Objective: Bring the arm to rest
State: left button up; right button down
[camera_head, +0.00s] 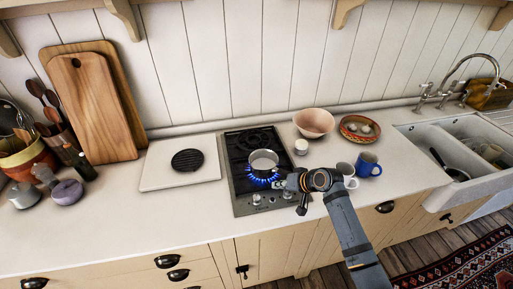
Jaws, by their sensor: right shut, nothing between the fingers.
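My right arm (350,235) reaches in from the lower right over the front edge of the counter. My right gripper (280,184) is shut and empty, its tips pointing left. It is in front of the small pot (264,160) and close to the front right of the stove (239,190). I cannot tell whether it touches the stove's knobs or hangs just above them. The pot stands on the front burner, where a ring of blue flame burns. My left gripper is not in view.
A white mug (346,170) and a blue mug (367,164) stand right of my gripper. A pink bowl (314,122), a small white jar (301,146) and a red dish (359,128) are behind. A white board (160,180) lies left of the stove.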

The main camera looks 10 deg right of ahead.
jog(key=shift+n+g+h, duration=0.4)
jog(key=shift+h, duration=0.1)
jog(key=s+f, duration=0.1)
jog(key=s, duration=0.2)
jog(key=s+f, duration=0.1)
jog(key=s, duration=0.1)
jog(key=shift+f, duration=0.3)
jog(key=s+d+n+g+h, duration=0.1)
jog(key=s+d+h, duration=0.2)
jog(key=s, duration=0.8)
jog(key=s+d+n+g+h, duration=0.1)
jog(key=s+d+g+h, duration=0.15)
jog(key=s, duration=0.75)
notch_tip(320, 180, down, 28)
jog(key=s+d+r+b, duration=0.1)
jog(key=s+d+b, duration=0.1)
jog(key=d+b, duration=0.1)
jog(key=s+f+m+g+b, duration=0.1)
jog(key=s+f+b, duration=0.1)
jog(key=s+f, duration=1.7)
jog(key=shift+d+f+g, duration=0.35)
jog(key=shift+d+f, duration=0.1)
jog(key=shift+f, duration=0.2)
